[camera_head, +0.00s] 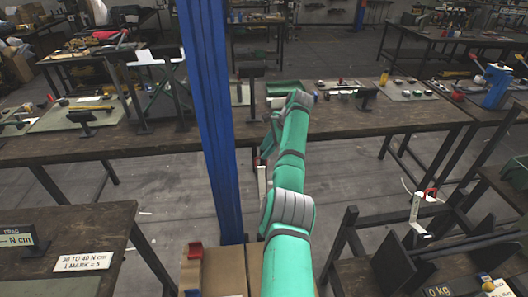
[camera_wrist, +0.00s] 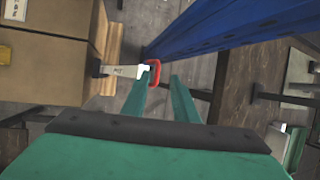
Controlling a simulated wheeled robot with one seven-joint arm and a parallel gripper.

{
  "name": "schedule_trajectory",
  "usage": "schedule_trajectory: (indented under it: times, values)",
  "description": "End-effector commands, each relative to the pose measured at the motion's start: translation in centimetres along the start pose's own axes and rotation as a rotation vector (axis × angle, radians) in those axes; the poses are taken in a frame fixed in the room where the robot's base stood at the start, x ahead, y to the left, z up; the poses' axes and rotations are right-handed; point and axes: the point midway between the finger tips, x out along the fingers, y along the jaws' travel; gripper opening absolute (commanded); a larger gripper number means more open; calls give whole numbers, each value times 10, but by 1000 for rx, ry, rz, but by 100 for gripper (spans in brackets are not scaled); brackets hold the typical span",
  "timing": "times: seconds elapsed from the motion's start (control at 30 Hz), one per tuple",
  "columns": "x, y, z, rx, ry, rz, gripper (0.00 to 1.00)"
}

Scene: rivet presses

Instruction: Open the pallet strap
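In the wrist view, a white lever-like strip (camera_wrist: 120,71) with small dark lettering sticks out from the side of a cardboard box (camera_wrist: 45,68). A red loop (camera_wrist: 157,66) is at its free end. My gripper (camera_wrist: 163,80) is open, with two green fingers apart. The red loop is at the tip of the left finger; I cannot tell whether they touch. In the head view, a white upright strip (camera_head: 262,180) shows just left of my arm, below my gripper (camera_head: 265,150), which is mostly hidden by the arm.
A blue post (camera_head: 210,110) stands close left of my arm and also runs across the wrist view (camera_wrist: 215,30). Cardboard boxes (camera_head: 222,272) with a red piece (camera_head: 195,250) stand below it. A long workbench (camera_head: 330,118) lies behind; a dark rack (camera_head: 450,255) is at right.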

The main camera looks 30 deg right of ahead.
Motion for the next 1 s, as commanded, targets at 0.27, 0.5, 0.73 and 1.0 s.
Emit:
schedule_trajectory:
  times: [0.27, 0.5, 0.73, 1.0]
  values:
    - [-52, -2, 3, -4, 0, -4, 26]
    - [-83, -2, 1, -2, -1, -5, 26]
    - [-90, -2, 0, 0, 0, -5, 26]
    - [-89, -2, 0, 0, 0, -5, 26]
